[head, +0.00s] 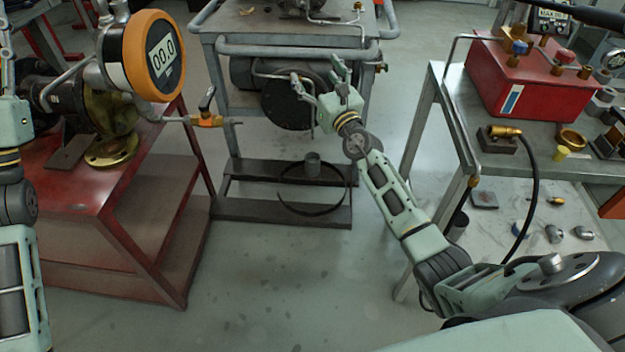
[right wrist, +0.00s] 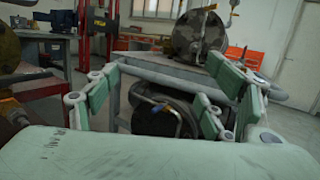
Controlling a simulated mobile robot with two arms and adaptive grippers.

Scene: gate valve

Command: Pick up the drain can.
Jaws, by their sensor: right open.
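My right gripper (head: 318,76) is open and empty. In the right wrist view my open fingers (right wrist: 160,85) frame the cart, and I cannot make out the can there. My left arm (head: 15,122) shows at the left edge; its fingers are mostly cut off.
A red table (head: 75,190) with a gauge and valve (head: 205,118) stands left. A grey table (head: 440,85) with a red box (head: 530,85) stands right. The cart's rail (head: 295,50) crosses above the shelf. Open floor (head: 280,285) lies in front.

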